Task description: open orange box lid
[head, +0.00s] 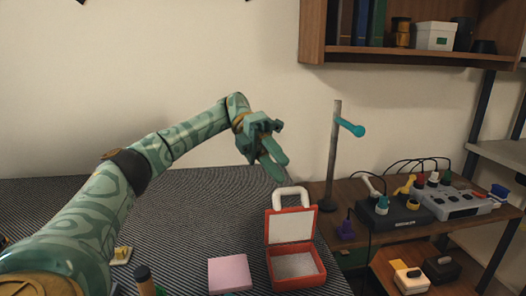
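The orange box (297,283) stands on the dark striped surface at the lower middle of the head view. Its lid (290,228) is raised at the back, with a pale inner panel facing me, and the box's grey inside shows. A white handle (291,190) sticks up above the lid's top edge. My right gripper is out of view.
A pink block (229,273) lies just left of the box. A post with a teal peg (351,127) stands behind and right. A wooden desk (440,230) with power strips and cables is at the right, under a wall shelf (400,55). The striped surface (200,220) is mostly clear behind the pink block.

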